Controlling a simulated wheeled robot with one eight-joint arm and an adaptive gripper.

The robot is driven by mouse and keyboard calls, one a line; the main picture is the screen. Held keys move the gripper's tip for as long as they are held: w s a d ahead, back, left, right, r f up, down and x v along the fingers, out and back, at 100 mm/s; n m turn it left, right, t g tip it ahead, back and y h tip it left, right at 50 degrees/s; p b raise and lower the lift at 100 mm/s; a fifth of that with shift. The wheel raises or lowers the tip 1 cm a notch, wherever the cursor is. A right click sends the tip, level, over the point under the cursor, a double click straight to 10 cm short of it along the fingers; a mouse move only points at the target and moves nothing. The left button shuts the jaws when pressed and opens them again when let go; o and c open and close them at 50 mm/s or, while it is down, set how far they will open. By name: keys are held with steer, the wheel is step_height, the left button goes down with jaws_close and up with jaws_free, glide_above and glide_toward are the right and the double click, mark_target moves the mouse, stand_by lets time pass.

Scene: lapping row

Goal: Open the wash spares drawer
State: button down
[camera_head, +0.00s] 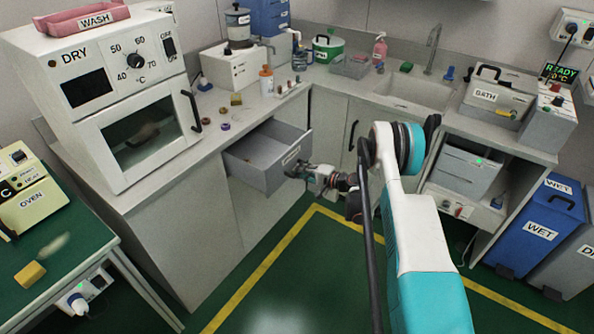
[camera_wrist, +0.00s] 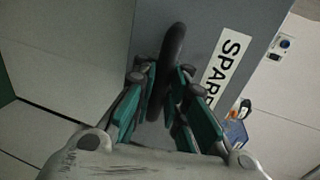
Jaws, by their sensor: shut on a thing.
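The grey spares drawer (camera_head: 262,172) is pulled out of the counter front in the head view, and its inside shows from above. Its front panel (camera_wrist: 215,28) fills the upper middle of the wrist view, with a white label reading "SPAR", the rest cut off. My gripper (camera_head: 300,172) is at the drawer front in the head view. In the wrist view my gripper (camera_wrist: 162,100) has its green-padded fingers on both sides of the dark bar handle (camera_wrist: 172,52) and is shut on it. The handle is partly hidden between the fingers.
The white DRY oven (camera_head: 140,130) stands on the counter left of the drawer. Small coloured items lie on the counter (camera_head: 210,142) above the drawer. The green floor (camera_head: 270,275) before the drawer is clear.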

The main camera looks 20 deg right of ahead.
steer(key=shift+s+d, duration=0.4)
steer(key=shift+s, duration=0.1)
steer(key=c, duration=1.6)
jaws_free()
steer(key=v, duration=1.2)
steer(key=shift+r, duration=0.1)
